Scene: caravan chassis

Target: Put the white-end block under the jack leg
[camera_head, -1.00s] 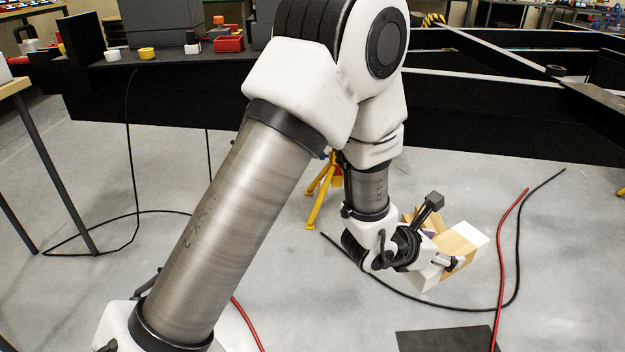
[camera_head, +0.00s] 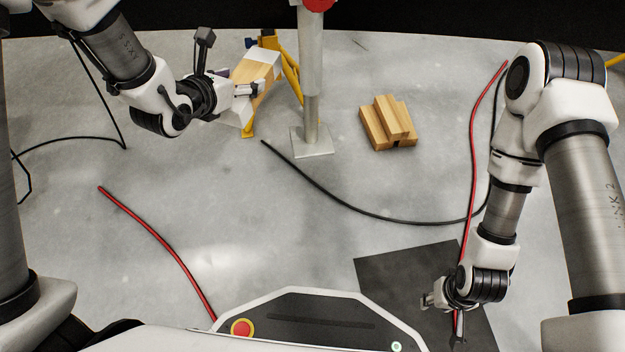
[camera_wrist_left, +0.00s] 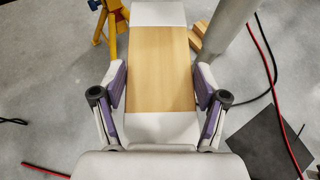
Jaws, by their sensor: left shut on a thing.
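The white-end block (camera_head: 258,72), pale wood with white ends, is held above the floor in my left gripper (camera_head: 247,90). The left wrist view shows the block (camera_wrist_left: 160,68) between the two fingers of the left gripper (camera_wrist_left: 160,88), its far white end pointing away from me. The jack leg (camera_head: 311,90) is a grey post standing to the right of the block, with a square foot plate (camera_head: 312,143) low over the floor; I cannot tell whether the plate touches it. The block is apart from the foot. My right gripper (camera_head: 443,312) is low over a dark mat, its fingers apart and empty.
A stepped stack of plain wood (camera_head: 388,124) lies right of the jack foot. A yellow stand (camera_head: 287,72) is behind the held block. A black cable (camera_head: 370,212) and red cables (camera_head: 165,245) cross the floor. The dark mat (camera_head: 395,270) lies at lower right.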

